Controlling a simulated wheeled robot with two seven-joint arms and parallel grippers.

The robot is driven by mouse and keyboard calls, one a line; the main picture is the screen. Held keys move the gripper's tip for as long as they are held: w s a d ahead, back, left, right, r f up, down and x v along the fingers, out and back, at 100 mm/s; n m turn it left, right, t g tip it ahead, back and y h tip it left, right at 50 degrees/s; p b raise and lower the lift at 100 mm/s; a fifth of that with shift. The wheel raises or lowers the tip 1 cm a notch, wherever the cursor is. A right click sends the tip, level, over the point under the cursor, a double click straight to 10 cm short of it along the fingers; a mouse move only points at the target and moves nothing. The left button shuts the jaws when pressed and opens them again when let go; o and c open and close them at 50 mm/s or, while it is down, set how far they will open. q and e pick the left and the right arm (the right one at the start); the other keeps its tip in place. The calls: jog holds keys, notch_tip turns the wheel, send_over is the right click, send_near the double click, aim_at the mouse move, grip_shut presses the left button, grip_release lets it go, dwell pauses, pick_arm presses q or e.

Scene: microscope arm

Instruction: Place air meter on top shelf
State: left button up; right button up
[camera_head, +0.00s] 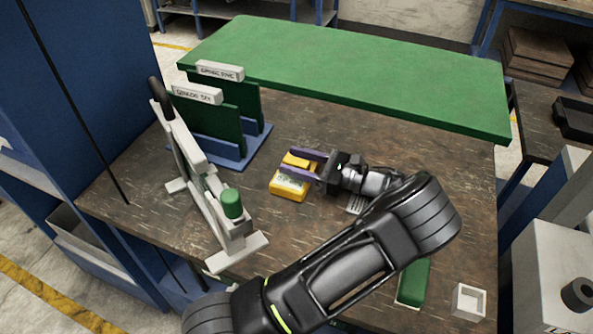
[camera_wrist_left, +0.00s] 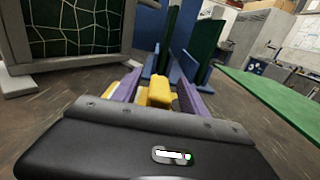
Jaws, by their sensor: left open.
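The yellow air meter (camera_head: 289,187) lies on the brown worktable, left of the middle in the head view. It also shows in the left wrist view (camera_wrist_left: 158,92), between two purple fingers. My left gripper (camera_head: 288,161) is open, reaching leftward low over the table. Its fingers lie on either side of the meter's raised yellow part; whether they touch it I cannot tell. The raised green shelf (camera_head: 350,75) spans the back of the table, and its top is bare. My right gripper is not in view.
A grey frame with a green knob (camera_head: 231,204) stands at the left. Behind it are green upright panels with white labels (camera_head: 198,94) on a blue base. A green block (camera_head: 413,281) and a small white box (camera_head: 468,301) sit at the front right. A blue cabinet (camera_head: 85,80) borders the left.

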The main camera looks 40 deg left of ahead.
pick_arm(q)
jog(key=x, duration=0.2)
jog(key=shift+s+a, duration=0.15)
jog(key=shift+a, duration=0.25)
grip_shut()
dwell(0.6)
